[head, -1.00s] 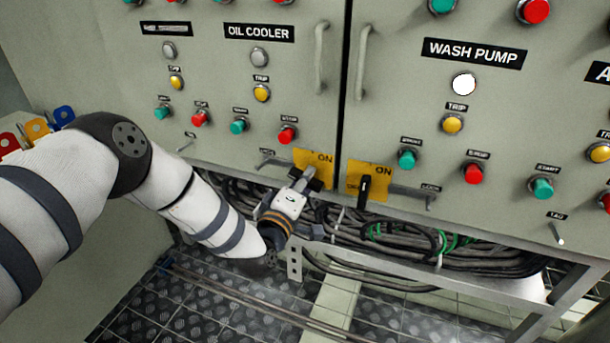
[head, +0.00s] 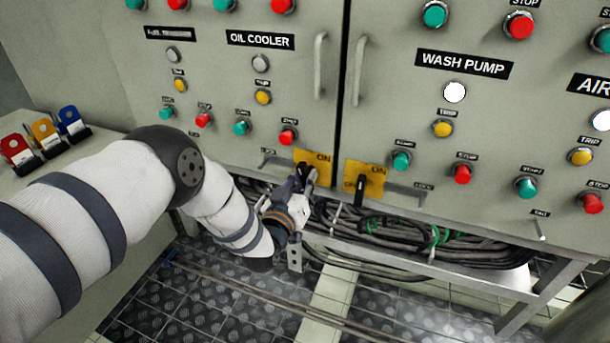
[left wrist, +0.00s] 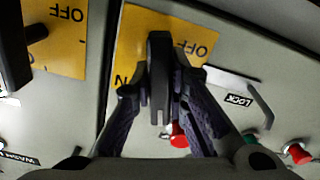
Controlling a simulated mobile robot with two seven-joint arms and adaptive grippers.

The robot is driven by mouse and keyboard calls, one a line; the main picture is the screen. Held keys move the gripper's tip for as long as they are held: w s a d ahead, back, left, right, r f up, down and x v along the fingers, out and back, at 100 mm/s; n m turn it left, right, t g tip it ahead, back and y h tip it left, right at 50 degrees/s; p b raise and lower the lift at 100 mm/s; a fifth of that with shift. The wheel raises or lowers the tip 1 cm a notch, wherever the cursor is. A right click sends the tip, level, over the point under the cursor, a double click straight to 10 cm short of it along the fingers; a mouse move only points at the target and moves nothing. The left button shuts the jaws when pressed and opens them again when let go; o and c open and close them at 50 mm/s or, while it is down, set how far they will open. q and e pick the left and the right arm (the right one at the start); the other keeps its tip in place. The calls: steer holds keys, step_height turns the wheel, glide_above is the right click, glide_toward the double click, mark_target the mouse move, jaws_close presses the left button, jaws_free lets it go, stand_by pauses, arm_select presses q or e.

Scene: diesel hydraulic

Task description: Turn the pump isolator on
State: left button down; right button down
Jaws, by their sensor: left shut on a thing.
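The isolator in my left gripper is a black handle (left wrist: 159,75) on a yellow plate (head: 313,158) at the lower right corner of the OIL COOLER cabinet door. My left gripper (head: 306,178) is at this plate. In the left wrist view, its two dark fingers (left wrist: 162,85) are closed around the handle, one on each side. The word OFF shows upside down beside the handle, and part of ON is hidden by a finger. A second black handle (head: 360,187) on a yellow plate (head: 372,175) sits just right, under the WASH PUMP door, untouched. My right gripper is out of view.
Grey cabinets with buttons fill the back. A metal latch bar (head: 405,194) lies right of the second plate. Bundled cables (head: 400,228) run below. Coloured tags (head: 45,135) stand on a ledge at the left. The chequered floor (head: 215,290) is open.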

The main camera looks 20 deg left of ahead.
arm_select(q)
steer(key=shift+m+p, duration=0.35)
steer(key=shift+m, duration=1.25)
steer(key=c, duration=1.6)
jaws_free()
steer(key=shift+o, duration=0.2)
steer(key=s, duration=1.2)
steer(key=shift+a, duration=0.2)
